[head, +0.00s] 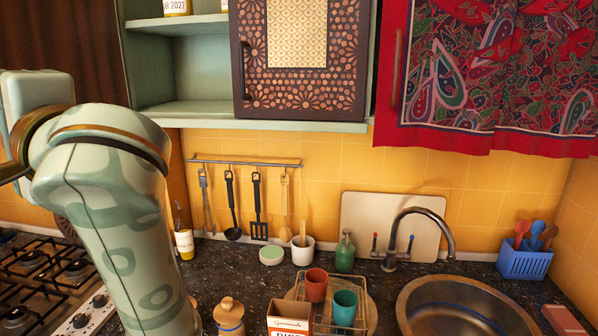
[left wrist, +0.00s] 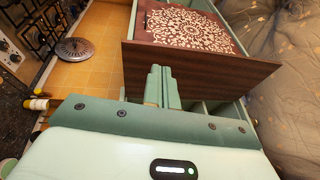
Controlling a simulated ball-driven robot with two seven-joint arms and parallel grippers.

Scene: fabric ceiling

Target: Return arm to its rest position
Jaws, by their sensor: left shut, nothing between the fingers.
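My left arm, pale green with darker patches, comes in from the left in the head view and stands large in the foreground. Its gripper is out of sight there. In the left wrist view my left gripper (left wrist: 163,88) is shut, its two green fingers together and empty. The fingers show in front of the brown edge of a cabinet door with a pale floral pattern (left wrist: 190,28); I cannot tell the gap between them. The patterned cabinet door (head: 300,60) also shows in the head view. My right gripper is in neither view.
An open green shelf (head: 180,105) is left of the door. The counter holds a stove (head: 45,275), a red cup (head: 316,285), a teal cup (head: 345,307), a box (head: 289,319) and a sink (head: 465,305). A red patterned cloth (head: 490,75) hangs at right.

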